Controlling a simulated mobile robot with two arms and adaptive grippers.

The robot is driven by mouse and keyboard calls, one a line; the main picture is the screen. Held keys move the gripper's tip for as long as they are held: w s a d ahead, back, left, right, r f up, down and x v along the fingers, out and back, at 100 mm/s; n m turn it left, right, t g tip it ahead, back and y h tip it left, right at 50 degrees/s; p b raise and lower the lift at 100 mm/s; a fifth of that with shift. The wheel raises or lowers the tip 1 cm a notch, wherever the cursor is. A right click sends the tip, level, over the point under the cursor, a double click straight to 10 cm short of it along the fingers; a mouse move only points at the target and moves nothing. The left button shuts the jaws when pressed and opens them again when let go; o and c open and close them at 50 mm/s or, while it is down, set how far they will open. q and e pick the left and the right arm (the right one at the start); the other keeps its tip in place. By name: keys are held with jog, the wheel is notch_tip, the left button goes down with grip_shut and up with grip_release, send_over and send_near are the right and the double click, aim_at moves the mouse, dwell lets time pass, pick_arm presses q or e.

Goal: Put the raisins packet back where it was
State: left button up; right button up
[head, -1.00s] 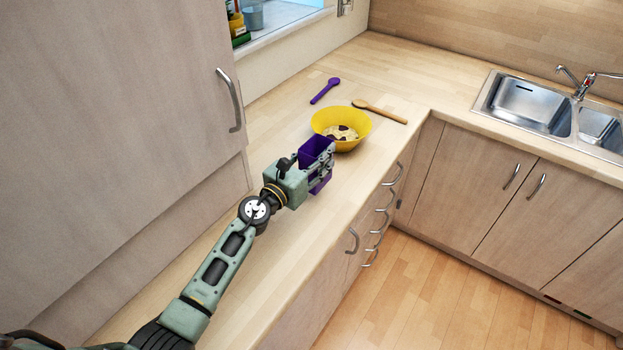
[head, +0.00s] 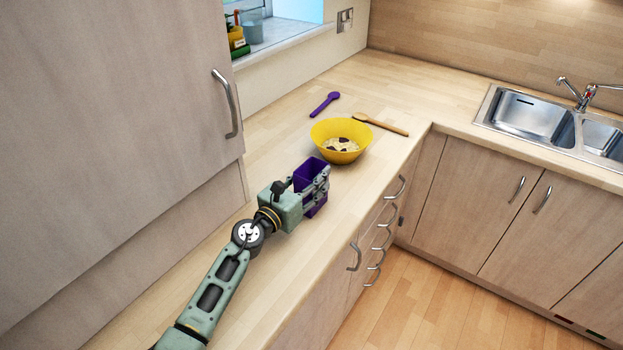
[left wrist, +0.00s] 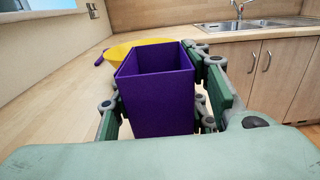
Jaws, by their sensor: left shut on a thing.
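The raisins packet (head: 309,172) is a purple, open-topped box. My left gripper (head: 315,190) is shut on it, with its fingers on two opposite sides. The left wrist view also shows the packet (left wrist: 158,98) between the fingers, roughly upright; I see only purple inner walls. The packet is over the worktop, just on the near side of the yellow bowl (head: 340,150). I cannot tell whether its base touches the worktop. The bowl holds pale flakes with dark bits. My right gripper is not in view.
A purple spoon (head: 324,104) and a wooden spoon (head: 381,125) lie beyond the bowl. A tall cabinet (head: 120,110) borders the worktop on the left. The sink (head: 535,112) is at the right. Bare worktop (head: 265,140) lies left of the bowl.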

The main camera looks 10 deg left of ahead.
pick_arm(q)
jog(key=o, duration=1.2)
jog(key=shift+r+p, duration=0.15)
jog(key=shift+p, duration=0.15)
jog(key=shift+s+a, duration=0.1)
jog(key=shift+s, duration=0.1)
jog(key=v, duration=1.1)
jog(key=shift+s, duration=0.25)
